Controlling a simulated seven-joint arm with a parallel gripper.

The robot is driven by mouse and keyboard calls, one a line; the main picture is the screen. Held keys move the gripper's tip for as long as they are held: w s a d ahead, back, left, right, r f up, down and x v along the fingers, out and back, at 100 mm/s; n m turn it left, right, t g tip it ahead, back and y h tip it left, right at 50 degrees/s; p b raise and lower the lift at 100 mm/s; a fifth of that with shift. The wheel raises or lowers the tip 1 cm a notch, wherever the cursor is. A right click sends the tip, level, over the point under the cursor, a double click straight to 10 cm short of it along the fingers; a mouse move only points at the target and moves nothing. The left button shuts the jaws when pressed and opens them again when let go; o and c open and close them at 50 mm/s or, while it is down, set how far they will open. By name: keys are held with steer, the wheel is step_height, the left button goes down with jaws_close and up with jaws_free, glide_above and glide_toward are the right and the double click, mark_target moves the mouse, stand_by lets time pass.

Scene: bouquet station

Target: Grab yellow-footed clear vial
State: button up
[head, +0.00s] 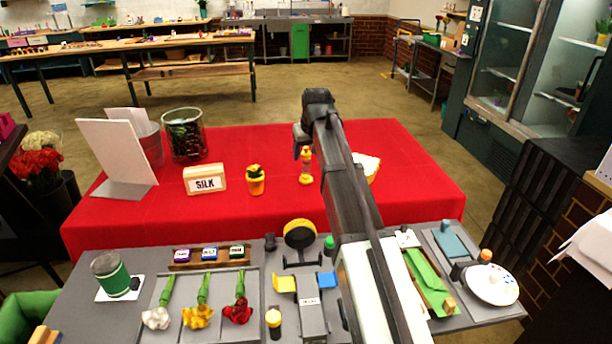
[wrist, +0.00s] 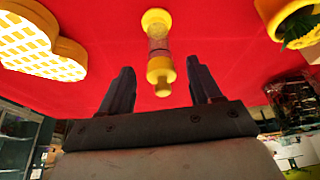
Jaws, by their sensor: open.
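The clear vial (head: 306,167) with a yellow foot and yellow top stands upright on the red-covered table (head: 420,185), just left of my arm. In the wrist view the vial (wrist: 158,46) shows a pinkish see-through middle between yellow ends. One end, with a narrow tip, lies in line with the gap between my fingers. My gripper (wrist: 161,78) is open and empty. In the head view my gripper (head: 303,137) is close above the vial, its fingers mostly hidden by the arm. I cannot tell how far the fingers are from the vial.
A yellow pot (head: 256,185) with a plant and a SILK sign (head: 204,179) stand left of the vial. A heart-shaped box (head: 371,165) is to the right, partly behind my arm. A glass vase (head: 185,136) stands at back left. The front grey bench is crowded.

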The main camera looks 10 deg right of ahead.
mark_target(306, 168)
steer(key=shift+x, duration=2.3)
steer(key=shift+c, duration=0.3)
jaws_close()
